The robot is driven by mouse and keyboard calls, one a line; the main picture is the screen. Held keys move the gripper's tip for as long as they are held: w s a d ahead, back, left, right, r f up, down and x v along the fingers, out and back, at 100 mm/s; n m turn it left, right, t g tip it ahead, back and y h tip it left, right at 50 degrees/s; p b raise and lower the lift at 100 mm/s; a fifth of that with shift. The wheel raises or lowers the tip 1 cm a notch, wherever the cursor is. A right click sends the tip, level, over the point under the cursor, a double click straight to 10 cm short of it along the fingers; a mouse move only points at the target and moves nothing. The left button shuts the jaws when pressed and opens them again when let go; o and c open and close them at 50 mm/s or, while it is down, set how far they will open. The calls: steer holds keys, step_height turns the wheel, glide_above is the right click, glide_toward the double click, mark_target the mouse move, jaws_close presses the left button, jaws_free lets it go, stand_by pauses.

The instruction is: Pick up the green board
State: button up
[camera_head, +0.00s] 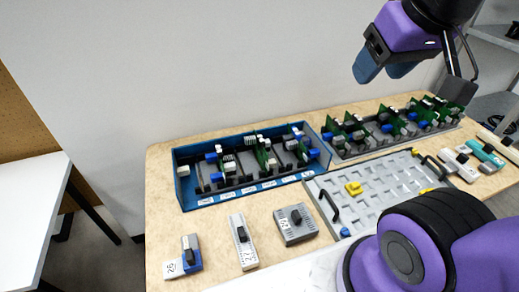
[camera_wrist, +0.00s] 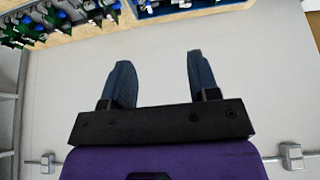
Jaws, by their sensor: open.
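Several green boards stand upright in two holders on the table in the head view. Some, such as one green board (camera_head: 262,156), stand in the blue tray (camera_head: 185,192) with blue and white connectors on them. More stand in the grey rack (camera_head: 345,157) at the back right, including one green board (camera_head: 388,117). My gripper (camera_head: 384,72) is open and empty, high above the table behind the grey rack. In the wrist view my gripper (camera_wrist: 160,64) has its blue fingers spread against the pale wall. Board edges (camera_wrist: 50,20) show at the upper left there.
A grey panel with black handles (camera_head: 389,180) lies at the table's front right. Grey and white modules (camera_head: 243,240) stand along the front left, with more (camera_head: 460,162) at the right. A white table (camera_head: 30,205) stands apart at left. The wall (camera_head: 250,60) is behind.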

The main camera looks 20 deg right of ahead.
stand_by(0.3)
steer(key=shift+c, duration=0.6)
glide_above(260, 137)
steer(key=s+d, duration=0.1)
steer(key=s, duration=0.3)
step_height(260, 137, down, 29)
steer(key=shift+g+y, duration=0.3)
steer(key=shift+s+x, duration=0.15)
steer(key=shift+x, duration=2.7)
steer(key=shift+s+x, duration=0.15)
steer(key=shift+x, duration=2.7)
steer(key=shift+a+f, duration=0.1)
steer(key=shift+a, duration=0.05)
